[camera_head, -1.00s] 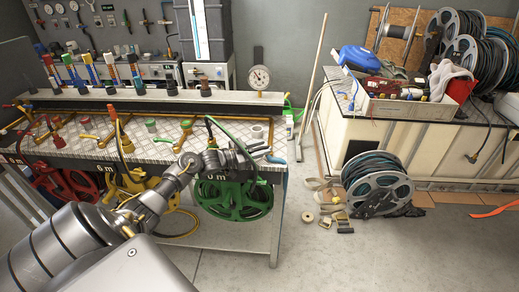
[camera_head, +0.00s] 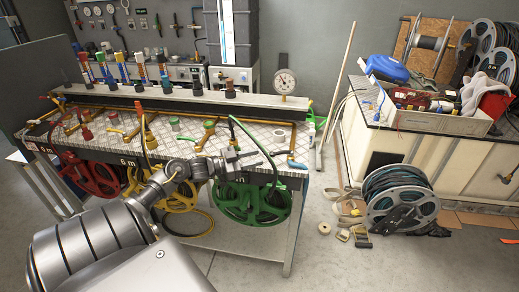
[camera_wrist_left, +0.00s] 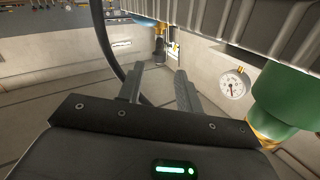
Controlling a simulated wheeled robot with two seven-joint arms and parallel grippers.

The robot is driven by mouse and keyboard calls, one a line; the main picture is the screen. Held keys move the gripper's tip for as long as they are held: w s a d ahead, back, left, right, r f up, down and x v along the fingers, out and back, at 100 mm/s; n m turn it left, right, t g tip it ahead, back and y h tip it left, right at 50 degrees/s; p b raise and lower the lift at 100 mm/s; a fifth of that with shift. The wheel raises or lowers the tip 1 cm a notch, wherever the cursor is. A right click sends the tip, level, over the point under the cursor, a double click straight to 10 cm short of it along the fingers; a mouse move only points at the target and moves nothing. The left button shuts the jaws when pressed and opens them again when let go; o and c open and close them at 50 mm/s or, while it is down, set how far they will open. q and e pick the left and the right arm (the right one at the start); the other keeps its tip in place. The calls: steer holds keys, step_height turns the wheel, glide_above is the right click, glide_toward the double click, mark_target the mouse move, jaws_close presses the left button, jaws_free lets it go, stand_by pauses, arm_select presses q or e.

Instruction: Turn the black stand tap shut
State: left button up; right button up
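Stand taps rise in a row along the back rail of the bench. A green fitting with a brass collar (camera_wrist_left: 288,98) is close on the right there. My right gripper is out of view.
A green reel (camera_head: 270,207) hangs under the bench front, and its green hose loops close to my left gripper. A dial gauge (camera_head: 285,82) stands at the bench's back right. A crate (camera_head: 440,122) and loose reel (camera_head: 402,199) are to the right.

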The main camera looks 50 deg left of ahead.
arm_select(q)
steer(key=shift+c, duration=0.6)
steer(key=d+f, duration=0.1)
steer(key=s+d+f, duration=0.1)
steer(key=f, duration=0.1)
steer(key=shift+d+n, duration=0.15)
steer(key=shift+n, duration=0.15)
steer(key=c, duration=0.5)
steer(key=shift+h, duration=0.3)
steer(key=d+f, duration=0.1)
steer(key=d, duration=0.2)
steer(key=s+d+f+p, duration=0.1)
steer(key=d, duration=0.1)
steer(key=shift+f, duration=0.3)
jaws_close()
steer(key=d+m+t+y, duration=0.2)
steer(key=d+t+y, duration=0.15)
steer(key=d, duration=0.65)
steer(key=s+a+r+m+g+y+p, duration=0.1)
steer(key=s+a+r+m+y, duration=0.1)
steer(key=s+a+m+y, duration=0.2)
steer(key=m+y, duration=0.3)
steer(key=y, duration=0.4)
steer(key=shift+r, duration=0.35)
